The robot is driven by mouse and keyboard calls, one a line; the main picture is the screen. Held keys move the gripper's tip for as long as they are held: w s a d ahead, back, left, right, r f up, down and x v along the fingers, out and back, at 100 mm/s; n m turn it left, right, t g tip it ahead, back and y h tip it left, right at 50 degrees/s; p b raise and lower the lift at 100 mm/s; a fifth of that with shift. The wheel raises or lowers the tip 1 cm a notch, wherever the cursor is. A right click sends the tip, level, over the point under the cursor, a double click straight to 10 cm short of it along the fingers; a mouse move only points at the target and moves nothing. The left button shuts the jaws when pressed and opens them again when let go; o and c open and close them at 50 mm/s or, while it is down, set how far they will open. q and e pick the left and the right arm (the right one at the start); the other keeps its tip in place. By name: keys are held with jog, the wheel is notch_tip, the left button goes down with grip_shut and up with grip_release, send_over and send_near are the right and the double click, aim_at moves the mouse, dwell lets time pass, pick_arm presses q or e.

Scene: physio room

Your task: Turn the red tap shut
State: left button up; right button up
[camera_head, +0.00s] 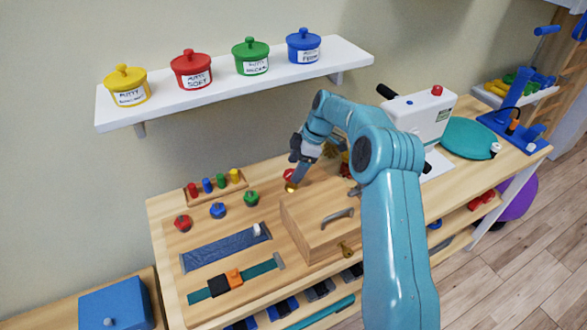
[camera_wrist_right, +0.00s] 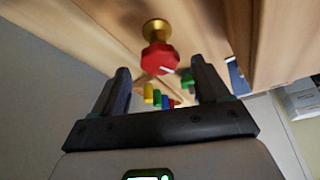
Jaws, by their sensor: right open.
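The red tap (camera_head: 289,174) is a red faceted knob on a brass stem, on the wooden board at the back. In the right wrist view the red tap (camera_wrist_right: 160,59) has a white mark on its face and lies ahead, between the lines of the two fingers. My right gripper (camera_head: 298,168) is at the tap in the head view, partly covering it. In the right wrist view my right gripper (camera_wrist_right: 162,82) is open, with nothing held; contact with the knob cannot be told. My left gripper is not in view.
A wooden box with a grey handle (camera_head: 338,217) stands just in front of the tap. Red, blue and green knobs (camera_head: 218,210) and a peg rack (camera_head: 215,186) are to the left. A white machine (camera_head: 424,117) stands right. A shelf of putty pots (camera_head: 240,82) hangs above.

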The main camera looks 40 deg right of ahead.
jog(key=shift+x, duration=1.05)
jog(key=c, duration=1)
jog(key=shift+c, duration=0.2)
